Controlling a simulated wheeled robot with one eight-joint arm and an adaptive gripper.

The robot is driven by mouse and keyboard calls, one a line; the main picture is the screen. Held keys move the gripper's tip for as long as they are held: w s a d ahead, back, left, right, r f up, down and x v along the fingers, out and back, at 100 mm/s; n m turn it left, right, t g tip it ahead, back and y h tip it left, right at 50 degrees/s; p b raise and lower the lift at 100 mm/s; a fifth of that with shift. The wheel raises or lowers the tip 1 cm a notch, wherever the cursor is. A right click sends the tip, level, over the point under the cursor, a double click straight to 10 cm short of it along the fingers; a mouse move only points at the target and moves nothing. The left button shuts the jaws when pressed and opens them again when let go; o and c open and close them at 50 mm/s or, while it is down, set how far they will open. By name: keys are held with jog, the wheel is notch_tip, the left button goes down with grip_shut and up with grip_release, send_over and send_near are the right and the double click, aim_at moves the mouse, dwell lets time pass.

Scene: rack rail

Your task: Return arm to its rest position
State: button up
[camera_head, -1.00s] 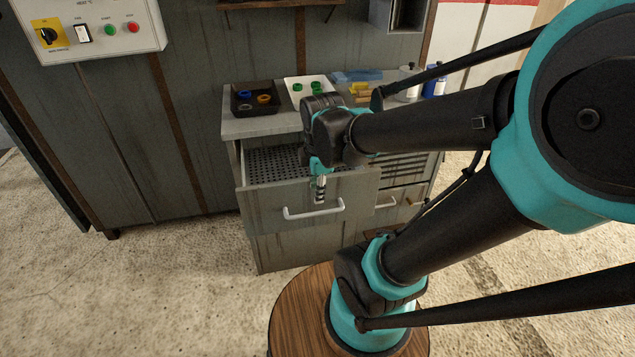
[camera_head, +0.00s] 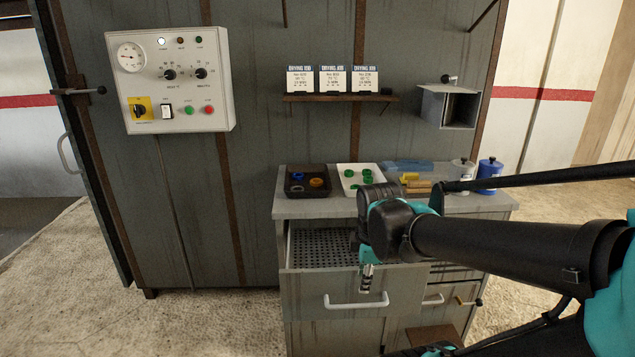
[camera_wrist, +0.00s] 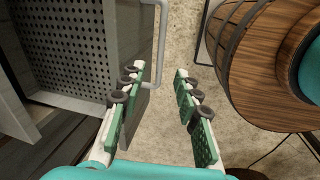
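My gripper (camera_head: 367,279) hangs at the front of the open drawer (camera_head: 331,285), just above its white handle (camera_head: 356,302) in the head view. Whether the left finger touches the drawer front cannot be told. My arm reaches in from the right in the head view.
The cabinet top (camera_head: 424,206) holds a dark tray (camera_head: 308,193) with rings, a white tray (camera_head: 345,191) and bottles. A shelf (camera_head: 340,98) carries three cards. A control panel (camera_head: 180,122) hangs at the left. Floor is clear left of the cabinet.

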jog(key=s+d+f+m+t, duration=0.1)
jog(key=d+f+m, duration=0.3)
jog(key=m, duration=1.2)
jog(key=shift+s+f+m+t, duration=0.3)
jog(key=shift+s+f+t, duration=0.1)
jog(key=shift+f, duration=1.45)
